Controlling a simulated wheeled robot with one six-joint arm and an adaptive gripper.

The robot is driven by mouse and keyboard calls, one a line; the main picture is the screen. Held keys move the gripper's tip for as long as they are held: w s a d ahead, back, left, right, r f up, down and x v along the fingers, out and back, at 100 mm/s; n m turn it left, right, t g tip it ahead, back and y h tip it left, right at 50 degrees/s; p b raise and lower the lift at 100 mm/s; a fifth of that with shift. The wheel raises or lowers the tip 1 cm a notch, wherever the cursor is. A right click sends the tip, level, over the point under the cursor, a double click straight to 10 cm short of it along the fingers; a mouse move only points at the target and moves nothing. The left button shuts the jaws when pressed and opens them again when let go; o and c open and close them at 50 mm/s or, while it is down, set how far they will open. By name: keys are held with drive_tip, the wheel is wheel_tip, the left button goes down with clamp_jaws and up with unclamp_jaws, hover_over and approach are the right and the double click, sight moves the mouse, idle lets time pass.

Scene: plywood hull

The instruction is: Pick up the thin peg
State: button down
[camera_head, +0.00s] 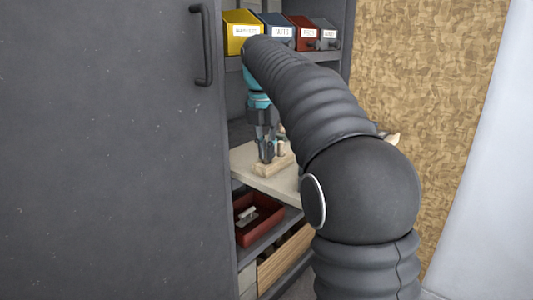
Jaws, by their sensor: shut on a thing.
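My gripper (266,157) points down inside the open cabinet, just above a pale wooden block (273,167) on the light shelf board. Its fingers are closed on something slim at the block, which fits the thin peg. The peg itself is mostly hidden by the fingers and too small to make out clearly. I cannot tell whether it still sits in the block. Another pale piece shows partly behind the gripper, at its right.
The light shelf board (248,172) juts from the cabinet. Labelled bins, including a yellow one (241,33), stand on the shelf above. A red tray (258,222) sits below. A grey door (110,150) fills the left; my arm hides the cabinet's right side.

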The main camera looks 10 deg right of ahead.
drive_tip(key=shift+r, duration=0.6)
drive_tip(key=s+d+r+p, duration=0.3)
drive_tip(key=s+d+r, duration=0.4)
drive_tip(key=d+r, duration=0.2)
drive_tip(key=shift+s+r, duration=0.25)
drive_tip(key=shift+r, duration=0.15)
